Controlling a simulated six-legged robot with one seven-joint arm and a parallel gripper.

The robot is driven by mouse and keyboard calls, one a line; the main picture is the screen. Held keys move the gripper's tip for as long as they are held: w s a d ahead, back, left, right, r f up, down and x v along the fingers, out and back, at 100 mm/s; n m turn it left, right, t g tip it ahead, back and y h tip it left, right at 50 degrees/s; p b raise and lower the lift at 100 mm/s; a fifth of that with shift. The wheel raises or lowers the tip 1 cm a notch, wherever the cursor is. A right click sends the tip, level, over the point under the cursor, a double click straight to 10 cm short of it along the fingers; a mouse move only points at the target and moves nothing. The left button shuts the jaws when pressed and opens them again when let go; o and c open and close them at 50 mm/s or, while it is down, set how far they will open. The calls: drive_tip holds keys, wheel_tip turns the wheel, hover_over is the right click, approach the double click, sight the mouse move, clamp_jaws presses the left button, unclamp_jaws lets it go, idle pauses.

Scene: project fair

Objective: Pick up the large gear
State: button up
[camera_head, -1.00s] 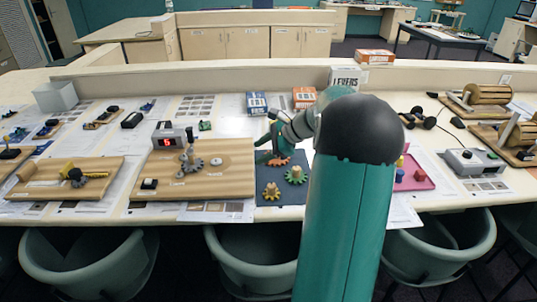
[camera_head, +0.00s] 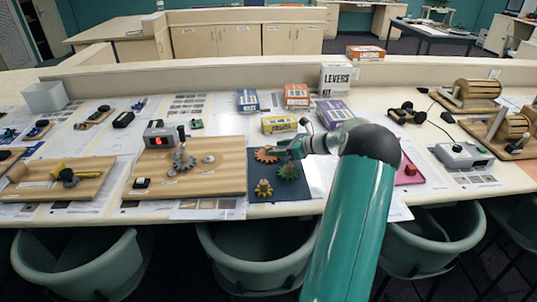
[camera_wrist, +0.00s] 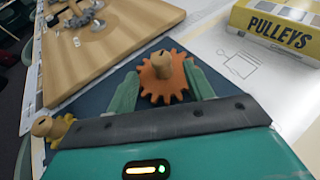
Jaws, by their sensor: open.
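A wooden gear board (camera_head: 215,180) adjoins the mat on the left. The yellow pulleys box (camera_head: 279,125) stands behind the mat, with a white levers box (camera_head: 335,79) and a purple box (camera_head: 334,113) further right. A pink tray (camera_head: 412,174) is right of my arm.

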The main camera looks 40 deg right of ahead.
sight(268, 146)
drive_tip(key=x, duration=0.5)
drive_tip(key=shift+w+f, duration=0.1)
drive_tip(key=shift+w, duration=0.15)
drive_tip(key=c, duration=1.1)
